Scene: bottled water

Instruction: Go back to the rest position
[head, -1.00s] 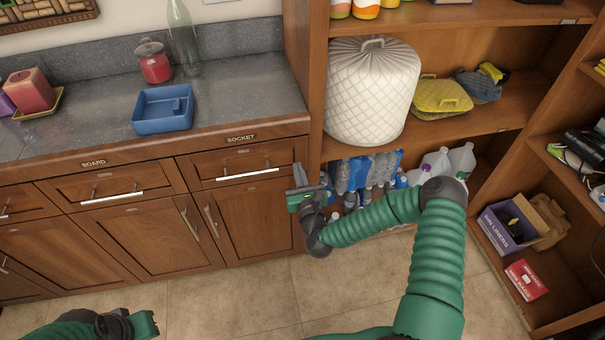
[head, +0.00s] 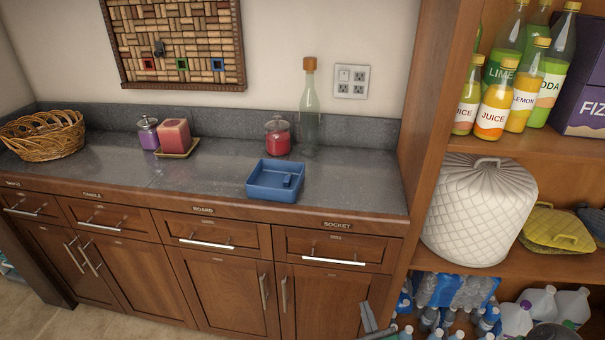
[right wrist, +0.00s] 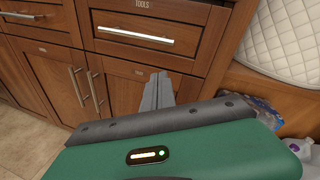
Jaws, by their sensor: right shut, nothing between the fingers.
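My right gripper (head: 372,320) shows only by its grey fingers at the bottom edge of the head view, in front of the lower cabinet and left of the bottled water (head: 455,291). In the right wrist view its fingers (right wrist: 157,92) are shut with nothing between them. They point toward a cabinet door below a drawer marked TOOLS. The bottled water, in blue-wrapped packs, stands on the low shelf. My left gripper is out of view.
The counter (head: 340,190) holds a blue tray (head: 262,192), a red jar (head: 277,137), a clear bottle (head: 309,115), candles and a basket (head: 44,138). Shelves on the right hold a white quilted cover (head: 478,212), juice bottles and jugs. Cabinet fronts stand close before the right gripper.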

